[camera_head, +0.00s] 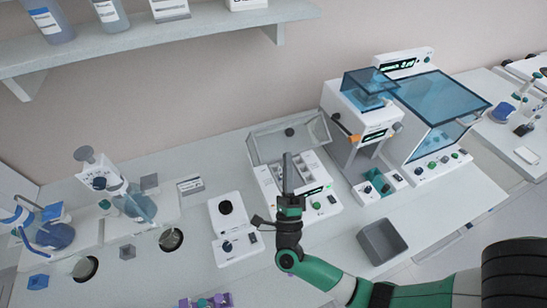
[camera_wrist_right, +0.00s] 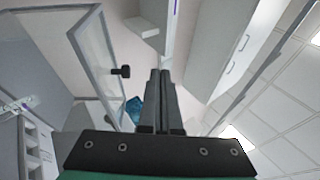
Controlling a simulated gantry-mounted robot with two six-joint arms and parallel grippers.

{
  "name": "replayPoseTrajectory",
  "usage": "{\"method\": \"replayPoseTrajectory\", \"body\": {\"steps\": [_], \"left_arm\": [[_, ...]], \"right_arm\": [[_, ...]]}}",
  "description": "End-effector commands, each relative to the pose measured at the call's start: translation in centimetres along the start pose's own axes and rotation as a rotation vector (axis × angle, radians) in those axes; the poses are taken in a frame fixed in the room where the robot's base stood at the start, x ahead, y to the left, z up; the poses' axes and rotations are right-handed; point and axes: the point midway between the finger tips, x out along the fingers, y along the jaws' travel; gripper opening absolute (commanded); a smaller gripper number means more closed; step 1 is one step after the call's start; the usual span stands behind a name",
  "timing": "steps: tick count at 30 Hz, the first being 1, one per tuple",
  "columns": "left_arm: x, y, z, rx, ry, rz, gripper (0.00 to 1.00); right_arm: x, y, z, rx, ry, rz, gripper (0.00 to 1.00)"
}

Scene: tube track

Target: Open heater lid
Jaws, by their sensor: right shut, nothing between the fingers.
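The heater (camera_head: 322,205) is a white box with a green display and small knobs, in the middle of the bench in the head view. Its clear lid (camera_head: 262,147) stands raised at the back, with a dark knob (camera_head: 290,132) near its middle; the compartments below are exposed. In the right wrist view the lid (camera_wrist_right: 92,50) shows as a tilted framed pane at the left, its black knob (camera_wrist_right: 121,72) apart from the fingers. My right gripper (camera_head: 287,156) is shut and empty, over the heater in front of the lid. It also shows in the wrist view (camera_wrist_right: 160,72). My left gripper is not in view.
A white machine with a blue clear cover (camera_head: 440,97) stands right of the heater. A grey bin (camera_head: 382,242) sits at the front right. A small white device (camera_head: 236,232) with a black round top is left of the heater. A shelf (camera_head: 150,38) hangs above.

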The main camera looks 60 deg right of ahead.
Motion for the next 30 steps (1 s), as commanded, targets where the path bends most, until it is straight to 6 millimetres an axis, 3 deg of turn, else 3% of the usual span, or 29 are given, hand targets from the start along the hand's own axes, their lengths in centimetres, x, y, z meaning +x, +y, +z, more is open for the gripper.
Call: {"method": "replayPoseTrajectory", "body": {"steps": [1, 3, 11, 17, 24, 30], "left_arm": [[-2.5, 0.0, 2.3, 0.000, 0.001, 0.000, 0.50], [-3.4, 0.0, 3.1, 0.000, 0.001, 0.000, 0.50], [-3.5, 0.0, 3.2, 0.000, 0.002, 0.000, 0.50], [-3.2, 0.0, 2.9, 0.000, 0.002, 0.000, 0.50], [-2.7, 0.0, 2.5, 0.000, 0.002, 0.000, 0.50], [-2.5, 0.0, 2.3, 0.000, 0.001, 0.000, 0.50]], "right_arm": [[-3.2, 3.5, -1.8, -0.036, -0.014, 0.027, 0.00], [-4.8, 5.0, -3.0, -0.062, -0.023, 0.046, 0.00], [-5.0, 5.3, -3.3, -0.072, -0.025, 0.051, 0.00], [-3.1, 5.2, -3.2, -0.072, -0.022, 0.048, 0.00], [1.6, 5.4, -3.1, -0.071, -0.021, 0.047, 0.00], [4.3, 5.6, -3.0, -0.071, -0.024, 0.048, 0.00]]}}
